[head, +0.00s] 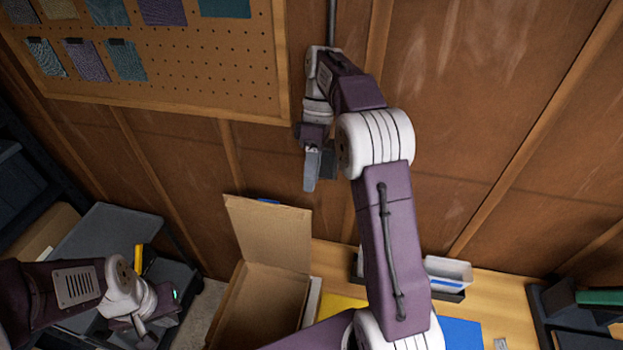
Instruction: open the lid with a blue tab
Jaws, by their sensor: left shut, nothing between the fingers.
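A cardboard box (238,320) stands at the lower middle. Its cardboard lid (272,232) is raised and stands up along the box's back edge, leaning back, so the inside shows. A small piece of the blue tab (268,201) shows at the lid's top edge. My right gripper (315,172) hangs in the air above the lid's upper right corner, apart from it in the picture. Whether its fingers are open is unclear. My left gripper (145,330) is at the lower left, left of the box, shut and empty. The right arm hides part of the bench.
A wooden bench (510,290) holds a white bin (447,270), a blue sheet (460,333) and a yellow sheet (338,305). A pegboard (200,60) with fabric swatches hangs on the wooden wall. Dark shelving stands at the left.

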